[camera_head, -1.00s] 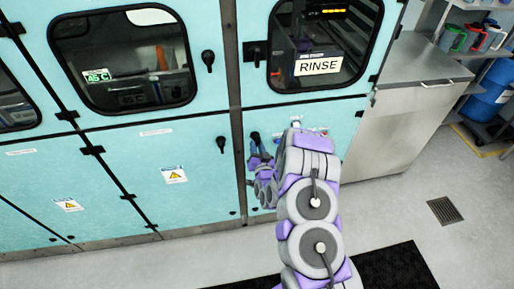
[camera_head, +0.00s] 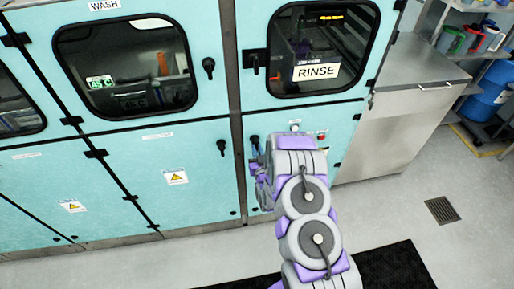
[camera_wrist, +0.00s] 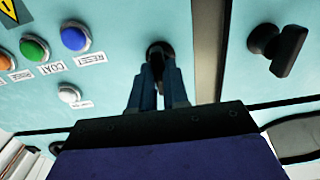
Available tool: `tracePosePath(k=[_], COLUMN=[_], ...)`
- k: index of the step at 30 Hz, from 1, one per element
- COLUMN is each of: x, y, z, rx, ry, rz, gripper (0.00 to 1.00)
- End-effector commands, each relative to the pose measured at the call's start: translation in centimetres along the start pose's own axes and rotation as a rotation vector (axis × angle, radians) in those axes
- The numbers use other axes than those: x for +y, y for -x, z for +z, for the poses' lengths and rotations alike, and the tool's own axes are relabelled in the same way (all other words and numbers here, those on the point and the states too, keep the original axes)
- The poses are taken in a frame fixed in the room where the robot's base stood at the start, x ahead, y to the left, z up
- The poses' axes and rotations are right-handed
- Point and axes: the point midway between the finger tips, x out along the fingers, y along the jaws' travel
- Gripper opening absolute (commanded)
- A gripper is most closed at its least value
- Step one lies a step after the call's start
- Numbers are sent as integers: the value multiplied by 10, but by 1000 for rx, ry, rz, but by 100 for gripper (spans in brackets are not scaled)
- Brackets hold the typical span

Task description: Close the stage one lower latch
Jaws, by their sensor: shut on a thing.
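My gripper (camera_wrist: 159,80) reaches up to a dark latch (camera_wrist: 160,49) on a pale blue panel, and its two fingers are closed around the latch's handle. In the head view this latch (camera_head: 255,140) is on the lower panel below the RINSE window, near its left edge. My gripper is mostly hidden behind my arm there. A second dark latch (camera_head: 221,147) is on the lower door to the left, across the seam; it also shows, untouched, at the right in the wrist view (camera_wrist: 279,46). I cannot read any "stage one" label.
Buttons, green (camera_wrist: 34,49), blue (camera_wrist: 75,37) and white (camera_wrist: 69,94), sit beside the held latch. Upper latches (camera_head: 208,68) are by the WASH and RINSE windows. A steel cabinet (camera_head: 400,110) stands to the right. Grey floor (camera_head: 390,210) in front is clear beside a black mat (camera_head: 385,270).

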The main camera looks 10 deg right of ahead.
Motion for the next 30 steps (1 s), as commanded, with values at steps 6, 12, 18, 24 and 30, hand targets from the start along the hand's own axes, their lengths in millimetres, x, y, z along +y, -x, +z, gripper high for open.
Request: tracePosePath(k=[6,12,18,24,30], x=[-1,-1,-1,0,-1], y=[0,0,0,0,1], z=[0,0,0,0,0], rx=[1,2,2,2,2], ry=[28,26,26,25,25], rz=[-2,-2,-1,-1,-1], gripper=[0,20,39,40,40])
